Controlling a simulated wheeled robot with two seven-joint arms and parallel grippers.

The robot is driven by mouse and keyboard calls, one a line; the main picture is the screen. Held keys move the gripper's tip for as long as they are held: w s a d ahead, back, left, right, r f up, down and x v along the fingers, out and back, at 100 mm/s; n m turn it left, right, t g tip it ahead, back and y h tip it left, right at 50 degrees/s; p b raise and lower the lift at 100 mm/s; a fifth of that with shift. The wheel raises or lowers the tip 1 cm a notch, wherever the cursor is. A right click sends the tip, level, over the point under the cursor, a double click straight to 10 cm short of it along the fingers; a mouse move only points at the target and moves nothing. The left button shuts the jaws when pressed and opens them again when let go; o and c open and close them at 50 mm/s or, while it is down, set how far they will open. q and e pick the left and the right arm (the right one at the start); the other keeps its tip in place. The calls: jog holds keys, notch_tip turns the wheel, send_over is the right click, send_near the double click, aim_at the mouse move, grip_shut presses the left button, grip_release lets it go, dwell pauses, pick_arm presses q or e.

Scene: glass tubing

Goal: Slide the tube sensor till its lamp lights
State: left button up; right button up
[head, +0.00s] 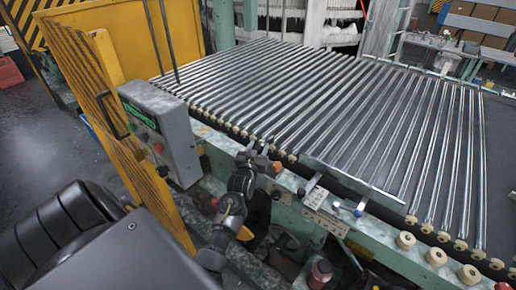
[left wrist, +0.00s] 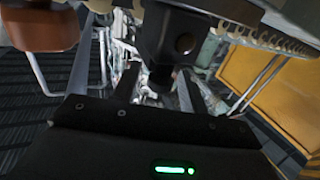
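Many glass tubes (head: 290,95) lie side by side across the roller conveyor. My left gripper (head: 252,160) is at its front edge, by a small dark fitting with an orange end (head: 277,168). I cannot tell for sure if this is the tube sensor. In the left wrist view a black block with a short stem (left wrist: 180,40) hangs down towards the space between the two fingers of my left gripper (left wrist: 155,85). Whether they press on the stem is unclear. No lit sensor lamp is clear. My right gripper is not in view.
A grey control box (head: 162,132) with a green display stands left of my left gripper. A metal bracket (head: 325,213) and a blue knob (head: 358,212) sit along the green rail to the right. Cream rollers (head: 406,240) line the edge.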

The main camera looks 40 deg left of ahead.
pick_arm(q)
grip_shut()
jog(key=shift+a, duration=0.35)
grip_release()
jog(key=shift+b+v, duration=1.35)
jog(key=shift+v, duration=4.05)
jog(key=shift+o, duration=0.5)
